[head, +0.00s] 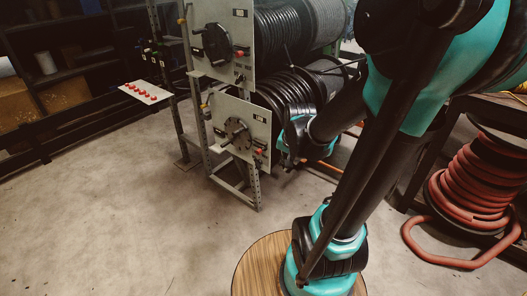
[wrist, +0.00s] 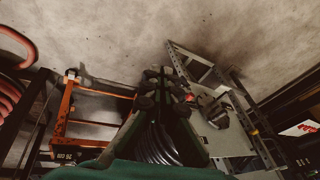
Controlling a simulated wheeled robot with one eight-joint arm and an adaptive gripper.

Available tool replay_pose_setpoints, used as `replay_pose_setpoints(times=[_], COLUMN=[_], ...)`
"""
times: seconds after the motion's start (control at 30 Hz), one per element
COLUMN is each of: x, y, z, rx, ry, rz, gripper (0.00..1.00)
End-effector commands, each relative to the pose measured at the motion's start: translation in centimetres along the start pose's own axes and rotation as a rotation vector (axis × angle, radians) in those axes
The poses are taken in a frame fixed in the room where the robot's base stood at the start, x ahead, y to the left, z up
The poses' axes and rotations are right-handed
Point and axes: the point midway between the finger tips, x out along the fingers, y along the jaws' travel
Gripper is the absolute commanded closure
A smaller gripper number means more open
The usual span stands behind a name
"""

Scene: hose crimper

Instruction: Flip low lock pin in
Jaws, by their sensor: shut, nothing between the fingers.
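The low reel's pale square panel (head: 226,113) faces the front left in the head view, with a dark hub and crank handle (head: 237,136). A small red-tipped part (head: 258,151), which looks like the low lock pin, sits at the panel's right side. My gripper (head: 288,163) is just right of that panel, beside the black hose coils. In the wrist view my gripper's dark fingers (wrist: 164,86) are together with nothing between them. A small red spot (wrist: 190,98) shows just right of the fingertips, close to the panel (wrist: 220,137). I cannot tell whether they touch.
The upper reel's panel (head: 222,38) with its own crank and red-tipped part stands above. Black hose coils (head: 290,85) fill the rack. A red hose reel (head: 478,185) is at the right, a round wooden top (head: 258,268) in front. The floor at left is clear.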

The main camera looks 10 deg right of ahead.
Motion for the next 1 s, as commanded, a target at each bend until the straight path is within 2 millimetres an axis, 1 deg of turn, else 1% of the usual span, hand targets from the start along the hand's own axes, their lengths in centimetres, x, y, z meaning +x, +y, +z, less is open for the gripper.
replay_pose_setpoints(times=[0.03, 0.1, 0.27, 0.47, 0.67, 0.8, 1.0], x=[0.3, 0.8, 2.4, 4.9, 8.2, 10.9, 14.5], y=[-0.8, -1.6, -3.6, -5.8, -7.6, -8.6, -9.6], z=[-1.4, -2.9, -6.3, -10.4, -14.4, -16.8, -19.5], rx=[0.081, 0.2, 0.473, 0.814, 1.153, 1.389, 1.676], ry=[-0.008, -0.02, -0.047, -0.08, -0.11, -0.13, -0.149], rz=[0.0, 0.001, 0.006, 0.024, 0.052, 0.079, 0.119], gripper=[1.0, 1.0, 1.0, 1.0, 1.0, 1.0, 1.0])
